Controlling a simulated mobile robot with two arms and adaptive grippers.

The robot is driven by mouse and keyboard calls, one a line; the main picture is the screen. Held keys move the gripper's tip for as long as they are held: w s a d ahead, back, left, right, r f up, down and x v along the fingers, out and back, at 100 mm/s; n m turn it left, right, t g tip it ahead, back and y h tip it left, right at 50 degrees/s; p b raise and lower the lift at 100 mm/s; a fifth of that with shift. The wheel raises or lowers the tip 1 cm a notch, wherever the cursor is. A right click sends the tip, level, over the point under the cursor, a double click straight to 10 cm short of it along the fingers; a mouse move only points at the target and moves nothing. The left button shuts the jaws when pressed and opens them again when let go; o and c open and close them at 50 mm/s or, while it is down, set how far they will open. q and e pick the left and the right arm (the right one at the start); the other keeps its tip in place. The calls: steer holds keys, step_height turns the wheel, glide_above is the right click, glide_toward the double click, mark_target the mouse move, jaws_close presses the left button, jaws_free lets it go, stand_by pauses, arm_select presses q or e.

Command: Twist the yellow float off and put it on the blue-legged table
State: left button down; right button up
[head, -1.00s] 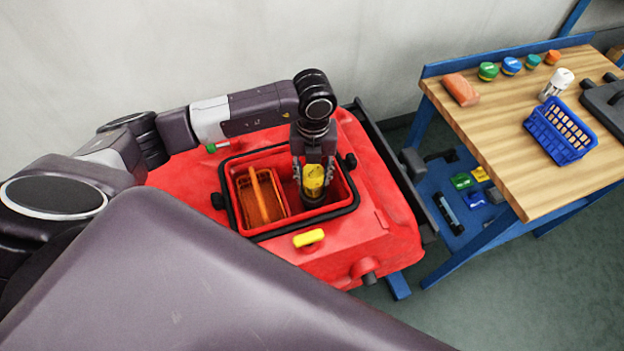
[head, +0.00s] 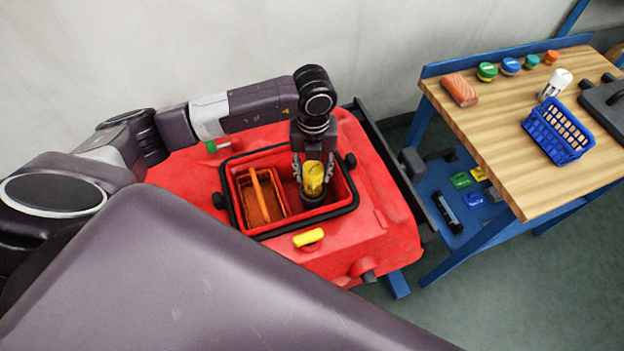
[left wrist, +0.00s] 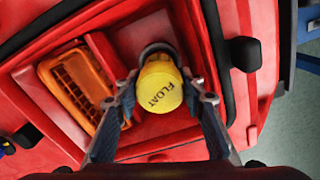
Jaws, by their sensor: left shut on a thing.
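The yellow float (head: 313,174) stands in the right part of the open red tank (head: 346,205), on a dark round base. In the left wrist view the float (left wrist: 158,90) shows its top with the word FLOAT. My left gripper (head: 313,180) points down into the tank and is shut on the float, one finger on each side. The left gripper's fingers (left wrist: 162,104) also show in the left wrist view. The blue-legged table (head: 500,150) with a wooden top stands at the right. My right gripper is not in view.
An orange basket (head: 280,192) sits in the tank left of the float. A yellow knob (head: 308,237) is on the tank's red body in front. The tabletop holds a blue basket (head: 558,130), a sponge-like block (head: 460,89), a white bottle (head: 557,83) and several coloured caps. Its front middle is clear.

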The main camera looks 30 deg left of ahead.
arm_select(q)
steer(key=shift+r, duration=0.1)
steer(key=shift+r+p, duration=1.7)
steer(key=shift+r, duration=0.75)
